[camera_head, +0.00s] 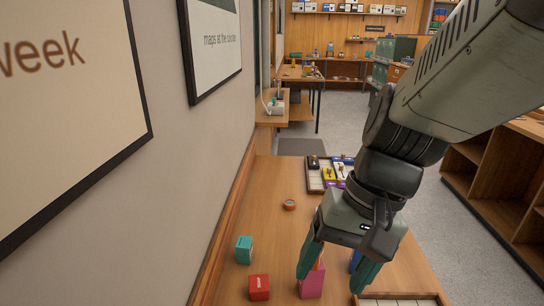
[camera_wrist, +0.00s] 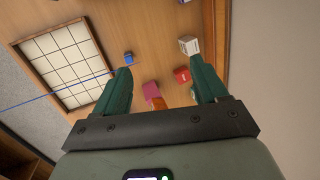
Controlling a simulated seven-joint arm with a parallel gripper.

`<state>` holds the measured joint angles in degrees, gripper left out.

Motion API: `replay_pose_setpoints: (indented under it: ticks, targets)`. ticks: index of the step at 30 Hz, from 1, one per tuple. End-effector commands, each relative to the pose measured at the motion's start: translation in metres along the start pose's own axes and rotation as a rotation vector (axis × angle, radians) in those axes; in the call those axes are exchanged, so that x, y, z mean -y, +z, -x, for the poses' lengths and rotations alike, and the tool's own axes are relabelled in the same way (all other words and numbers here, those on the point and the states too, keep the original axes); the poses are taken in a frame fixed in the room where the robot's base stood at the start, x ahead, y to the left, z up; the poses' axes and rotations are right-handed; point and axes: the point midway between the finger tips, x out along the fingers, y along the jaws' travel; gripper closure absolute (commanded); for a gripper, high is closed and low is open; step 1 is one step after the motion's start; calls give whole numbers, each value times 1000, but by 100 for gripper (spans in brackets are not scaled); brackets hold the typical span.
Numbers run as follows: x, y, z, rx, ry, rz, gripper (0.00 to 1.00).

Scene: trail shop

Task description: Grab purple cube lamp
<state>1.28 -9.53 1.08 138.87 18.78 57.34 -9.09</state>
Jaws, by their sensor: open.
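No clearly purple cube lamp stands out among the near items. A pink-magenta block (camera_head: 313,281) stands on the table below my gripper (camera_head: 332,276), partly hidden by the left finger; I cannot tell whether it is the lamp. The block shows in the wrist view (camera_wrist: 151,90) between and below the fingers. My gripper (camera_wrist: 160,68) is open, pointing down, with nothing held between its fingers. An orange item (camera_wrist: 159,103) is right beside the pink block, partly hidden by the gripper body.
A red cube (camera_head: 259,287) and a teal cube (camera_head: 244,250) stand left of the gripper. A small blue item (camera_wrist: 128,57) lies near one finger. A gridded tray (camera_wrist: 66,63) is close by. A round item (camera_head: 289,205) and a filled tray (camera_head: 314,180) lie farther back; wall on the left.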

Motion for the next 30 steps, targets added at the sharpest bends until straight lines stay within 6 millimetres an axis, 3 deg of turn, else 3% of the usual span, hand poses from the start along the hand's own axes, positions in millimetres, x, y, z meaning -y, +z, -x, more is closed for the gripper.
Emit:
replay_pose_setpoints:
  ticks: [1,16,23,30]
  targets:
    - [2,-3,-17,80,-38,-31,28]
    - [30,-15,-160,663,-476,-412,28]
    - [38,-7,-229,851,-674,-658,28]
    - [43,15,-303,978,-847,-951,28]
